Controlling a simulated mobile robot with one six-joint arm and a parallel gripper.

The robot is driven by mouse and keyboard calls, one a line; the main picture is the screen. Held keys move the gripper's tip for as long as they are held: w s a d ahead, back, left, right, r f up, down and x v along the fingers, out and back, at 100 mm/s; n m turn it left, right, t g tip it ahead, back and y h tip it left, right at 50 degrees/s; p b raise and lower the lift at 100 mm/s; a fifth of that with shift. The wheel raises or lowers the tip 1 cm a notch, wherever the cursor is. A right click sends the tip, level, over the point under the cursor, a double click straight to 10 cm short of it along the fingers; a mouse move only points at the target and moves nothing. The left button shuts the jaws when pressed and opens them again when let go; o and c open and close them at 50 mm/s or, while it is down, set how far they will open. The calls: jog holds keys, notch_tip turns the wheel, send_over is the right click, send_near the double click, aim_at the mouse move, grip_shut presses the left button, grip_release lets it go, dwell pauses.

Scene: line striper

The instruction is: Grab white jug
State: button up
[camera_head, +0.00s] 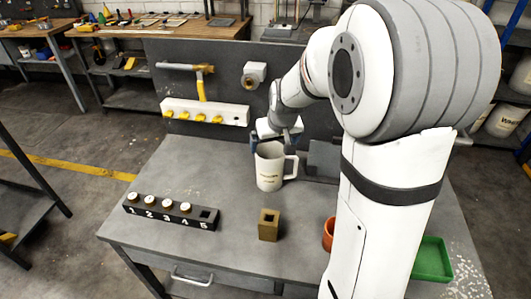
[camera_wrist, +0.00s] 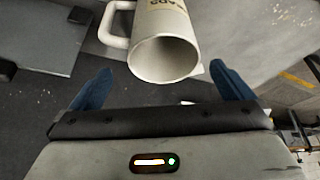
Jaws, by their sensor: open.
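The white jug (camera_head: 269,168) stands upright on the grey table, with its handle to the right in the head view. In the wrist view the jug (camera_wrist: 165,45) shows its open mouth towards me, with the handle at the left and dark lettering on its side. My gripper (camera_wrist: 160,88) is open, with blue fingers spread to either side of the jug's mouth. In the head view my gripper (camera_head: 280,138) is at the back of the jug near its rim. The jug lies just beyond the fingertips in the wrist view; I cannot tell whether they touch it.
A black numbered rack (camera_head: 165,213) with several white-topped pegs stands at the left of the table (camera_head: 195,165). A brass-coloured square block (camera_head: 269,225) stands in front of the jug. An orange cup (camera_head: 328,234) and a green tray (camera_head: 432,260) are at the right. A panel with valves (camera_head: 254,75) stands behind.

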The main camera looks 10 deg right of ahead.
aim_at(270, 154)
jog(key=p+x, duration=0.1)
jog(key=x, duration=0.6)
jog(key=shift+a+f, duration=0.15)
jog(key=shift+a, duration=0.05)
jog(key=c, duration=1.3)
